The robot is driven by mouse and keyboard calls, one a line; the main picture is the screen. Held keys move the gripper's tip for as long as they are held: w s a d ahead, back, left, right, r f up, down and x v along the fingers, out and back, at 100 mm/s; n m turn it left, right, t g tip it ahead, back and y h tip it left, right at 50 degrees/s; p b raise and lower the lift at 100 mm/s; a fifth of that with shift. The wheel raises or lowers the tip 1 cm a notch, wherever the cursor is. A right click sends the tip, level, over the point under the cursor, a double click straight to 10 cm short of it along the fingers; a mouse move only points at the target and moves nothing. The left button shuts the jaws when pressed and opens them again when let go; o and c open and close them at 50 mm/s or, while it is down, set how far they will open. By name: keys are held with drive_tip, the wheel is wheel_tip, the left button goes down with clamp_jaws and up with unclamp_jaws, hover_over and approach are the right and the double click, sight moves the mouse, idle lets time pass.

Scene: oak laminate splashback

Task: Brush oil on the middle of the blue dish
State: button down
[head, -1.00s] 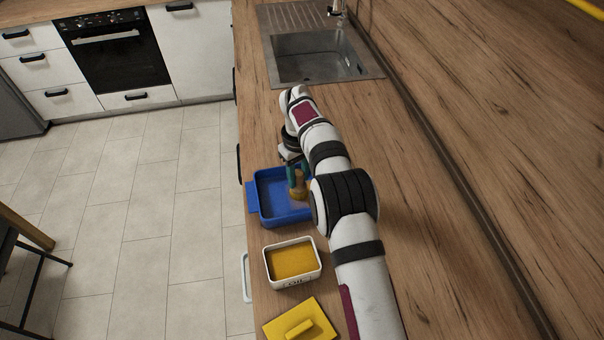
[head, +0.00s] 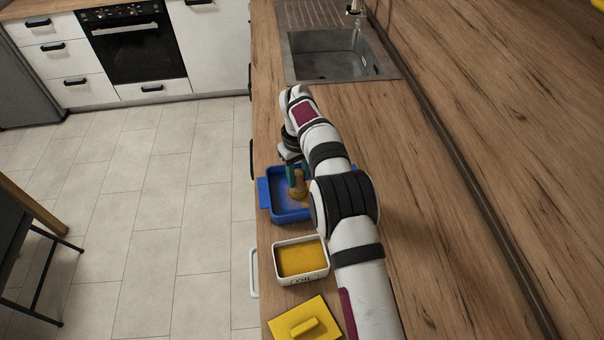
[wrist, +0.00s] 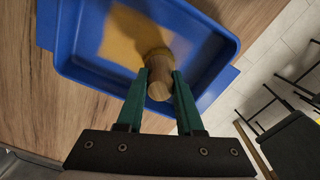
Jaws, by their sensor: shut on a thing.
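The blue dish (head: 267,210) sits on the counter below my gripper; the wrist view shows its inside and rim (wrist: 85,75). A yellow-brown patch (wrist: 128,38) lies on its floor beside and under the brush. My gripper (head: 298,182) is shut on the wooden brush (head: 299,191), which stands roughly upright inside the dish. In the wrist view, the green fingers (wrist: 160,84) hold the brush handle (wrist: 158,87). The bristle end is hidden there. My arm covers the dish's right side in the head view. The white oil container (head: 302,281) is open, with yellow-orange contents.
A yellow lid (head: 287,322) with a raised handle lies in front of the oil container. The sink (head: 335,55) is farther back. The counter's left edge runs close by the dish, and the wooden splashback (head: 500,100) rises on the right.

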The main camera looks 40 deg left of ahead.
drive_tip(key=shift+s+a, duration=0.45)
drive_tip(key=shift+s+a, duration=0.7)
drive_tip(key=shift+s, duration=0.1)
drive_tip(key=shift+w+d, duration=0.75)
drive_tip(key=shift+w, duration=0.05)
drive_tip(key=shift+w+d, duration=0.7)
drive_tip(key=shift+w, duration=0.1)
drive_tip(key=shift+w, duration=0.1)
